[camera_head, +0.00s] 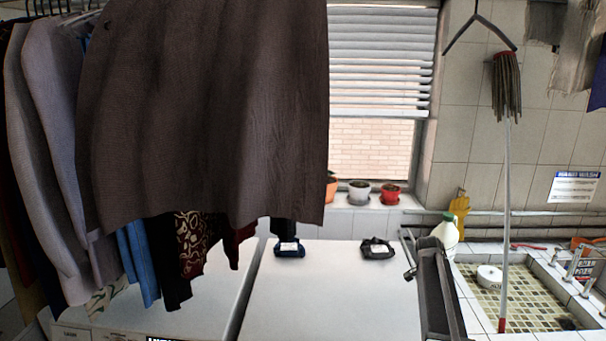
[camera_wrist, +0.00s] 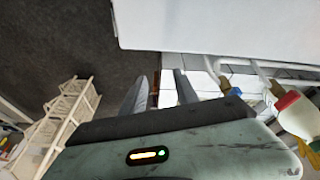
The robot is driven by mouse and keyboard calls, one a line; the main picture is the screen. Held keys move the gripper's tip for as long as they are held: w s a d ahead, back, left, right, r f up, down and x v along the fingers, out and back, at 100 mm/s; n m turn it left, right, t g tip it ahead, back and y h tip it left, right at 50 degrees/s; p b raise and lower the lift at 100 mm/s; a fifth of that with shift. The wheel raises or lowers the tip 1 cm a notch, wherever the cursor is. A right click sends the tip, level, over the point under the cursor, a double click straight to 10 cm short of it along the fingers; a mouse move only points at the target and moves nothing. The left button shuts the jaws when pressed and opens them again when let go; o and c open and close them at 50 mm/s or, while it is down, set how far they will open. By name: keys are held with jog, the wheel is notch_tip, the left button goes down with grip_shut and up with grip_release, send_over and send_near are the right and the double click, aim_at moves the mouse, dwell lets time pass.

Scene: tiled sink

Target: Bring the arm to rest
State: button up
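My gripper (camera_wrist: 159,82) shows in the wrist view with its two grey fingers apart. It is open, and nothing is held between the fingers. Behind the gap I see a white surface and a small brown patch in the background. In the head view a dark grey arm link of mine rises at the lower right, in front of the white worktop (camera_head: 325,300) and left of the sink. My fingers cannot be made out in the head view.
Hanging clothes (camera_head: 210,120) fill the upper left. A blue packet (camera_head: 289,249) and a black packet (camera_head: 378,250) lie on the worktop. A white bottle (camera_head: 446,236) stands by the tiled sink (camera_head: 525,305); a mop (camera_head: 507,90) hangs above. A cream rack (camera_wrist: 68,115) shows in the wrist view.

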jog(key=s+a+f+n+b, duration=0.1)
jog(key=s+a+f+n, duration=0.1)
jog(key=s+a, duration=0.1)
jog(key=s+a+f+n+y+b, duration=0.1)
jog(key=s+a+f+n+b, duration=0.1)
jog(key=a, duration=0.4)
jog(key=s+a+f+n+b, duration=0.2)
jog(key=s+a, duration=0.2)
jog(key=a, duration=0.1)
jog(key=shift+f+n+y, duration=0.3)
jog(key=shift+f, duration=0.05)
jog(key=s+a+f+n+y+b, duration=0.1)
jog(key=s+a+f+n+b, duration=0.1)
jog(key=s+a+n, duration=0.2)
jog(key=s+a+f+n+y+b, duration=0.1)
jog(key=s+a+f+n+b, duration=0.1)
jog(key=s+a, duration=0.6)
jog(key=a+f+n, duration=0.1)
jog(key=a+n, duration=0.1)
jog(key=shift+a+n+b, duration=0.2)
jog(key=shift+n+b, duration=0.2)
jog(key=shift+d, duration=0.1)
